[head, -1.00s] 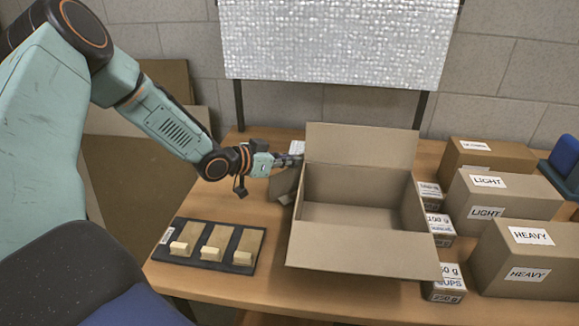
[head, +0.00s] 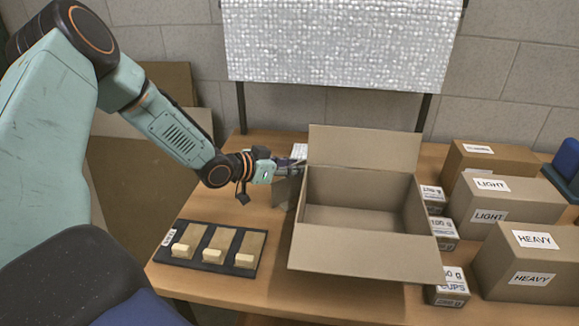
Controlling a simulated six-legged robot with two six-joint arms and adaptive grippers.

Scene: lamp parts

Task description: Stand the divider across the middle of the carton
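The open carton (head: 365,252) stands on the table with its flaps spread and its inside empty. My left gripper (head: 288,166) is just left of the carton, beside its back left corner. A grey-brown flat piece (head: 286,192) shows directly under the gripper's fingers, against the carton's left side. I cannot tell whether it is the divider or the carton's left flap, nor whether the fingers are closed on it. My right gripper is out of view.
A dark tray (head: 207,247) with several small pale blocks lies at the front left. Small labelled boxes (head: 443,232) stand close along the carton's right side. Larger boxes marked LIGHT (head: 505,203) and HEAVY (head: 530,262) are farther right. A bubble-textured panel (head: 340,45) stands behind the table.

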